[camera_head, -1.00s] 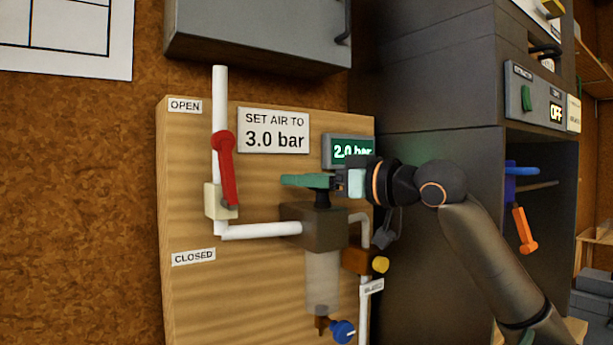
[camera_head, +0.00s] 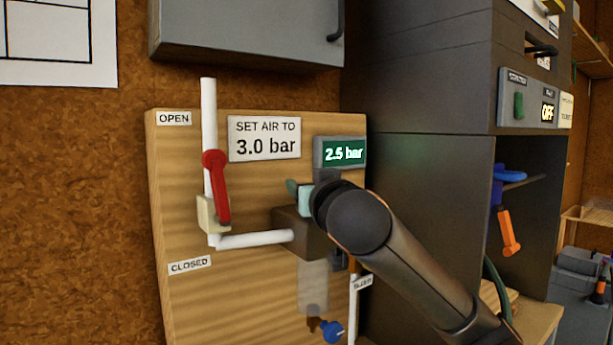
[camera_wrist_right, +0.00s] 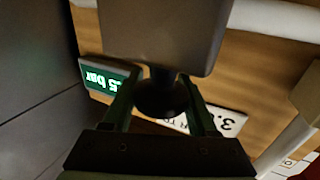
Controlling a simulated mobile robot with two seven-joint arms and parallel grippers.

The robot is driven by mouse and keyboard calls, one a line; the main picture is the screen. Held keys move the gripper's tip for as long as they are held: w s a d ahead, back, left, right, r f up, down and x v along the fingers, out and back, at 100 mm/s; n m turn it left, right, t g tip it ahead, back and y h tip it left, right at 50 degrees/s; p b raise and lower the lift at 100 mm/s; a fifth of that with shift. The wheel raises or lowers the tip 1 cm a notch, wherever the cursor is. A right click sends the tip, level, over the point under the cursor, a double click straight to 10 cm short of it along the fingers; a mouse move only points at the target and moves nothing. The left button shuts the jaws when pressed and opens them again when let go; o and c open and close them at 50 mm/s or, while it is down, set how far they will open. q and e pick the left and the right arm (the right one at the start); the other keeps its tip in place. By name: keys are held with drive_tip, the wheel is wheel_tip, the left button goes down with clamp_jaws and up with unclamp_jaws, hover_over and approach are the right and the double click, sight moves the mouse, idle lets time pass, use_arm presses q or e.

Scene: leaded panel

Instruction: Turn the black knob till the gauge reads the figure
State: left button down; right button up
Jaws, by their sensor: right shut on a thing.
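The black knob (camera_wrist_right: 160,96) sits between the two fingers of my right gripper (camera_wrist_right: 160,100) in the right wrist view, and the gripper is shut on it. In the head view my right gripper (camera_head: 306,192) is at the top of the grey regulator block (camera_head: 297,229), and my own arm hides the knob. The gauge (camera_head: 341,153) is lit green and reads 2.5 bar. The sign (camera_head: 264,138) says SET AIR TO 3.0 bar. My left gripper is not in view.
A red lever (camera_head: 217,186) on the white pipe points up towards the OPEN label, left of the regulator. A clear bowl (camera_head: 313,285) and a blue knob (camera_head: 331,331) are below. A grey cabinet (camera_head: 420,200) stands close on the right.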

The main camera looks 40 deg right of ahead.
drive_tip(key=shift+f+h, duration=0.15)
drive_tip(key=shift+h, duration=0.25)
drive_tip(key=o, duration=1.4)
drive_tip(key=shift+m, duration=0.3)
drive_tip(key=shift+c, duration=0.2)
